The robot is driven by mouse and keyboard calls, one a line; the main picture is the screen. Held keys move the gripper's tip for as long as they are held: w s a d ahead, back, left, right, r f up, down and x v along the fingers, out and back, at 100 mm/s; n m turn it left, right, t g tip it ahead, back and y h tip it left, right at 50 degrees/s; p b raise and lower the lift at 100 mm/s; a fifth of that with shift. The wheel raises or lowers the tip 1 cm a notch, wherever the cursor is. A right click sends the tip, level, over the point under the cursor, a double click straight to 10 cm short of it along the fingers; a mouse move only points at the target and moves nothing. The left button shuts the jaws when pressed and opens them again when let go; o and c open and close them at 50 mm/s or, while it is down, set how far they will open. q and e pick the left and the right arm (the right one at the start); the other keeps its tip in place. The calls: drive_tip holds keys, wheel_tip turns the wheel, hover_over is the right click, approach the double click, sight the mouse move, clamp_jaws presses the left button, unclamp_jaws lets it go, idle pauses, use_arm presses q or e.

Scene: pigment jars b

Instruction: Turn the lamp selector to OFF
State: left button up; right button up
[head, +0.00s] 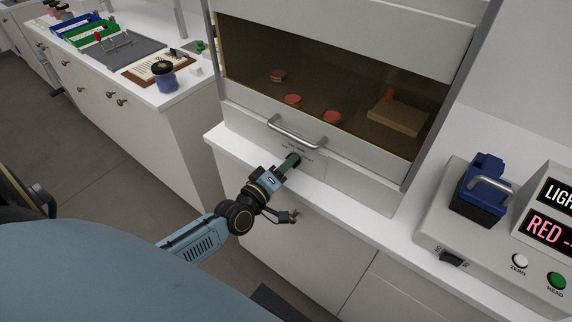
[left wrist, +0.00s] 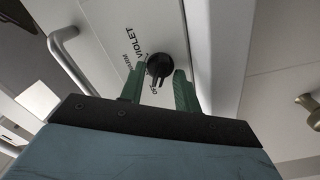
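The lamp selector is a round black knob (left wrist: 158,66) on a pale panel, in the left wrist view. In the head view my left gripper (head: 292,161) reaches the panel below the cabinet's sash handle and hides the knob. The knob's pointing direction is unclear. My right gripper is not in view.
The sash handle (head: 296,132) is just above the gripper. Red-topped jars (head: 292,99) and a tan block (head: 396,116) are behind the glass. A meter (head: 450,225) with a blue-lidded part stands at right. A jar (head: 165,78) and trays are on the left counter.

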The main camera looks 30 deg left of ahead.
use_arm(q)
drive_tip(key=s+a, duration=0.1)
drive_tip(key=s, duration=1.2)
drive_tip(key=shift+s, duration=0.2)
drive_tip(key=shift+f, duration=0.1)
drive_tip(key=s+f+m+g+y+b, duration=0.1)
drive_tip(key=s+f+m+g, duration=0.3)
drive_tip(key=f, duration=1)
drive_tip(key=s+f+m+g+b, duration=0.15)
drive_tip(key=s+f+g, duration=0.3)
drive_tip(key=f, duration=0.95)
drive_tip(key=s+d+f+m+g, duration=0.2)
drive_tip(key=s+f+m+g, duration=0.2)
drive_tip(key=s+f, duration=0.4)
drive_tip(key=s+d+f+m+g+b, duration=0.1)
drive_tip(key=s+d+f+m+g, duration=0.2)
drive_tip(key=s+f, duration=0.5)
drive_tip(key=s+m+g, duration=0.1)
drive_tip(key=s, duration=0.5)
drive_tip(key=shift+s+d+f+y, duration=0.15)
drive_tip(key=shift+s+f+y, duration=0.05)
drive_tip(key=shift+y, duration=0.1)
drive_tip(key=shift+g, duration=0.25)
